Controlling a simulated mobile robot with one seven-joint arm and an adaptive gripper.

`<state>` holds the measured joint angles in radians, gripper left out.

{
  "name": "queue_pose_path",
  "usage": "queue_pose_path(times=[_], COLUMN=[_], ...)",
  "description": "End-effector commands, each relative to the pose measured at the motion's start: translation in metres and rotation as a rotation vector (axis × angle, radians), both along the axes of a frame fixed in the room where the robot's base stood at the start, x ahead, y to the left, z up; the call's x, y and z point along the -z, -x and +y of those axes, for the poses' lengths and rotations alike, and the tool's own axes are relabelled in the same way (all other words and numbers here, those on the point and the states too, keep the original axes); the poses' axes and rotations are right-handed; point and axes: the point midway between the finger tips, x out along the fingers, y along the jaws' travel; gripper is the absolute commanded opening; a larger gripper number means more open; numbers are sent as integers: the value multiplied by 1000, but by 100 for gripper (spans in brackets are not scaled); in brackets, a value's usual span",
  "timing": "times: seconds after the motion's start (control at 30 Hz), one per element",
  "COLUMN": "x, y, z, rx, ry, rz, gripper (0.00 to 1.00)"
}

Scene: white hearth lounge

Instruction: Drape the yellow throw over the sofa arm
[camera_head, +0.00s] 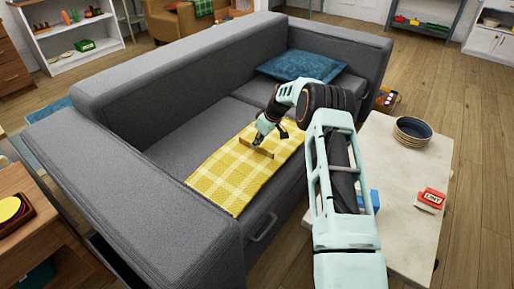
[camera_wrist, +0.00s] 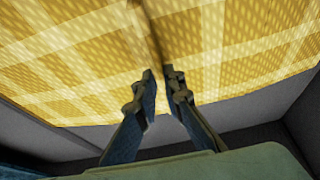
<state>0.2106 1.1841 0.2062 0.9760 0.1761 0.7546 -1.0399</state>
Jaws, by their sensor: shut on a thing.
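The yellow checked throw (camera_head: 232,180) lies flat across the front of the grey sofa's seat, in the middle of the head view. It fills the upper part of the wrist view (camera_wrist: 75,65). The near sofa arm (camera_head: 140,195) is bare and stands to the left of the throw. My gripper (camera_head: 261,150) is low over the throw's middle, at a narrow raised tan strip on it. In the wrist view my gripper's fingers (camera_wrist: 160,72) are close together on a raised ridge of the throw. The exact pinch is partly hidden by the fingers.
A blue cushion (camera_head: 301,65) lies at the sofa's far end. A pale low table (camera_head: 405,230) stands close on the right, with stacked bowls (camera_head: 412,131) and a red box (camera_head: 430,199). A wooden side table (camera_head: 45,240) stands beyond the near arm.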

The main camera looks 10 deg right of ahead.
Motion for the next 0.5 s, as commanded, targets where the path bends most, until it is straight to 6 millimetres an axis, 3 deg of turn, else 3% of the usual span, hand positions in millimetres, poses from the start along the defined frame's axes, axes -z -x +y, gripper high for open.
queue_pose_path(times=[0.03, 0.2, 0.5], x=[-18, -50, -76], y=[-2, -1, 0], z=[0, 0, 0], rx=[0, 0, 0], ry=[-1, 0, -1], rz=[-5, -4, -1], gripper=[0, 0, 0])
